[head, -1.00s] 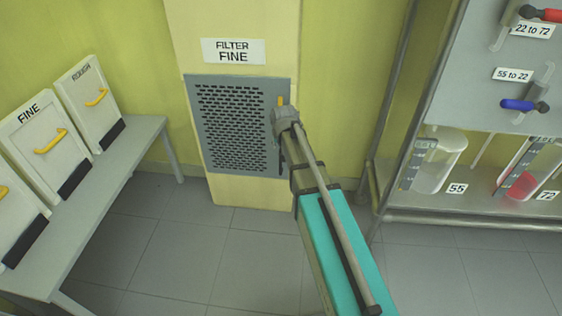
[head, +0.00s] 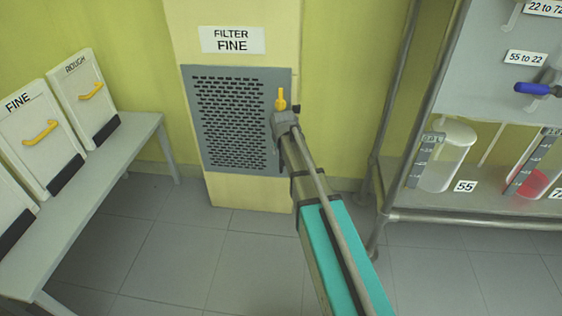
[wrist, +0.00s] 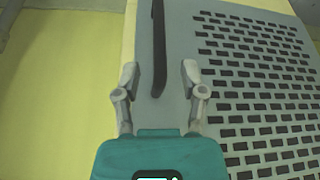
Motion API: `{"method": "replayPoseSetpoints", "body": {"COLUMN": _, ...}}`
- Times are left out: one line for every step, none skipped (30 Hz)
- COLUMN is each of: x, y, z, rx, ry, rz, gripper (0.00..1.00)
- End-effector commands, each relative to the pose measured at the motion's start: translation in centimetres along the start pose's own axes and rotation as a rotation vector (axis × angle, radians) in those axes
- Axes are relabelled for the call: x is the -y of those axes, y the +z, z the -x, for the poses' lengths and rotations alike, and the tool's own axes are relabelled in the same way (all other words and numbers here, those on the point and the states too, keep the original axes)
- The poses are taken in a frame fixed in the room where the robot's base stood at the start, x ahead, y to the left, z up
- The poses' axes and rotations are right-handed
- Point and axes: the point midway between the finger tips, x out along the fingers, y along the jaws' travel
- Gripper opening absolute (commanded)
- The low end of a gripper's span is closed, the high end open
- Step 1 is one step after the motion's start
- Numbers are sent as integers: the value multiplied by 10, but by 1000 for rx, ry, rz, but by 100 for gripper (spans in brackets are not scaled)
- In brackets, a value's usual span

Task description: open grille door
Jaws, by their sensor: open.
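The grey grille door (head: 235,122) is shut in the cream column under the "FILTER FINE" sign. It also fills the right of the wrist view (wrist: 245,90). A yellow latch (head: 281,98) stands upright at its upper right edge. My gripper (head: 284,122) is at the door's right edge, just below the latch, and hides most of the handle there. In the wrist view my gripper (wrist: 159,82) is open, with one finger on each side of the dark vertical handle's (wrist: 158,50) lower part. I cannot tell whether the fingers touch it.
A grey bench (head: 125,158) on the left holds white filter panels with yellow handles, marked "FINE" (head: 41,135) and "ROUGH" (head: 85,95). A metal rack (head: 400,180) with glass vessels (head: 445,155) stands on the right. The floor between is clear.

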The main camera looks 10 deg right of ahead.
Motion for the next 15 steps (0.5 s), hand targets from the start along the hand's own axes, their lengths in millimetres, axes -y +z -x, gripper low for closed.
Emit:
{"method": "replayPoseSetpoints", "body": {"x": 0, "y": 1, "z": -9, "rx": 0, "ry": 0, "rz": 0, "gripper": 54}}
{"method": "replayPoseSetpoints", "body": {"x": 0, "y": 1, "z": -11, "rx": 0, "ry": 0, "rz": 0, "gripper": 54}}
{"method": "replayPoseSetpoints", "body": {"x": 0, "y": 1, "z": -15, "rx": 0, "ry": 0, "rz": 0, "gripper": 54}}
{"method": "replayPoseSetpoints", "body": {"x": 0, "y": 1, "z": -17, "rx": 0, "ry": 0, "rz": 0, "gripper": 54}}
{"method": "replayPoseSetpoints", "body": {"x": 0, "y": 1, "z": -20, "rx": 0, "ry": 0, "rz": 0, "gripper": 54}}
{"method": "replayPoseSetpoints", "body": {"x": 0, "y": 1, "z": -23, "rx": 0, "ry": 0, "rz": -1, "gripper": 54}}
{"method": "replayPoseSetpoints", "body": {"x": 0, "y": 1, "z": -26, "rx": 0, "ry": 0, "rz": -1, "gripper": 54}}
{"method": "replayPoseSetpoints", "body": {"x": 0, "y": 1, "z": -28, "rx": 0, "ry": 0, "rz": -1, "gripper": 54}}
{"method": "replayPoseSetpoints", "body": {"x": 0, "y": 1, "z": -31, "rx": 0, "ry": 0, "rz": -1, "gripper": 54}}
{"method": "replayPoseSetpoints", "body": {"x": -1, "y": 1, "z": -34, "rx": 0, "ry": 0, "rz": -1, "gripper": 54}}
{"method": "replayPoseSetpoints", "body": {"x": -1, "y": 1, "z": -36, "rx": 0, "ry": 0, "rz": -1, "gripper": 54}}
{"method": "replayPoseSetpoints", "body": {"x": -1, "y": 1, "z": -39, "rx": 0, "ry": 0, "rz": -1, "gripper": 54}}
{"method": "replayPoseSetpoints", "body": {"x": -1, "y": 1, "z": -41, "rx": 0, "ry": 0, "rz": -1, "gripper": 54}}
{"method": "replayPoseSetpoints", "body": {"x": -1, "y": 1, "z": -43, "rx": 0, "ry": 0, "rz": -1, "gripper": 54}}
{"method": "replayPoseSetpoints", "body": {"x": -1, "y": 0, "z": -45, "rx": 0, "ry": 0, "rz": -1, "gripper": 54}}
